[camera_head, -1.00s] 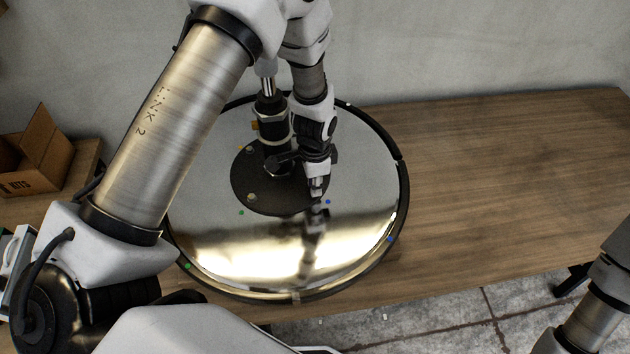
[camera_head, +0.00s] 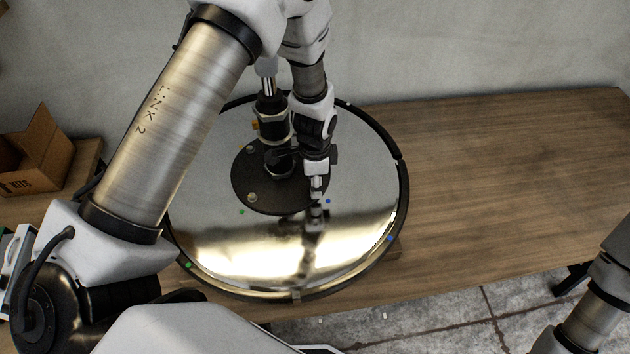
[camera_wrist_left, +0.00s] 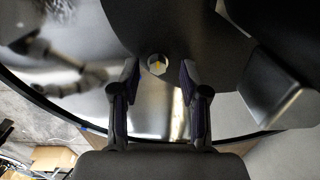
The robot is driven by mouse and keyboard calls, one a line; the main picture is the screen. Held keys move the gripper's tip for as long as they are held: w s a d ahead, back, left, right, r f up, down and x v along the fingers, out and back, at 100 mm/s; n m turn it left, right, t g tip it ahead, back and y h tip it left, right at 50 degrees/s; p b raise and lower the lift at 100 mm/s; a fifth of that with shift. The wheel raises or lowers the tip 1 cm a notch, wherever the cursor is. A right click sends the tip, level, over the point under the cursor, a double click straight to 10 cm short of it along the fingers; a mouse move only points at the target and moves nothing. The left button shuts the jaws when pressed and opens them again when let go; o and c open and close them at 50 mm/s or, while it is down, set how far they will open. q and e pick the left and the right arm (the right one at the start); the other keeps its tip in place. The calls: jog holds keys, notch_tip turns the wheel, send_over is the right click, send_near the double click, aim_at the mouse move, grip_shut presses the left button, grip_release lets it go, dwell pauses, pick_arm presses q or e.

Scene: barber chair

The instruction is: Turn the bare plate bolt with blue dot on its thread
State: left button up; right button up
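A large mirror-like round base (camera_head: 215,235) lies upside down on the table, with a black plate (camera_head: 290,203) at its centre. In the left wrist view a bolt head (camera_wrist_left: 157,64) with a yellow mark sits on the black plate (camera_wrist_left: 185,30). It is between the spread fingertips of my left gripper (camera_wrist_left: 159,75), with a gap on both sides. In the head view my left gripper (camera_head: 316,192) points down at the plate's right front edge and hides this bolt. A blue dot (camera_head: 328,201) is on the base beside it. No thread is visible. My right gripper is out of view.
Two other bolts (camera_head: 251,150) (camera_head: 252,197) are on the plate's left side. A dark column (camera_head: 272,120) rises from the plate close to my left wrist. Green dots (camera_head: 241,212) mark the base. The wooden table (camera_head: 500,170) is clear to the right. An open cardboard box (camera_head: 38,155) stands left.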

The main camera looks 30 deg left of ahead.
pick_arm(q)
notch_tip(320, 180, up, 12)
dwell(0.6)
